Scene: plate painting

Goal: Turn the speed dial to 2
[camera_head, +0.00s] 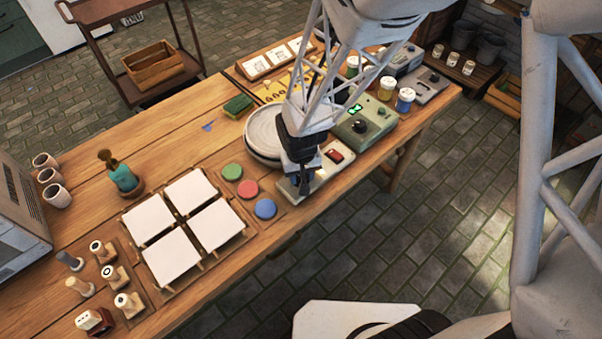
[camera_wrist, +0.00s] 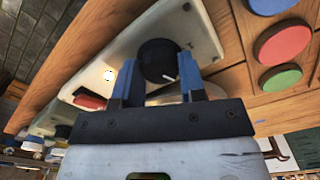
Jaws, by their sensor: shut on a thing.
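The speed dial (camera_wrist: 158,62) is a round black knob with a white pointer mark, set on a pale control panel (camera_wrist: 195,22). In the wrist view my gripper (camera_wrist: 158,75) has its two blue fingers on either side of the dial, shut on it. The pointer mark faces toward the lower right in that view. I cannot read any numbers around the dial. In the head view my gripper (camera_head: 300,185) reaches down over the near end of the panel (camera_head: 290,193) and hides the dial. A red switch (camera_head: 334,155) sits on the same panel; it also shows in the wrist view (camera_wrist: 90,100), beside a lit lamp (camera_wrist: 109,76).
A pale round plate wheel (camera_head: 262,135) stands behind my gripper. Green, red and blue discs (camera_head: 265,208) lie left of the panel. White tiles (camera_head: 185,193) stand further left.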

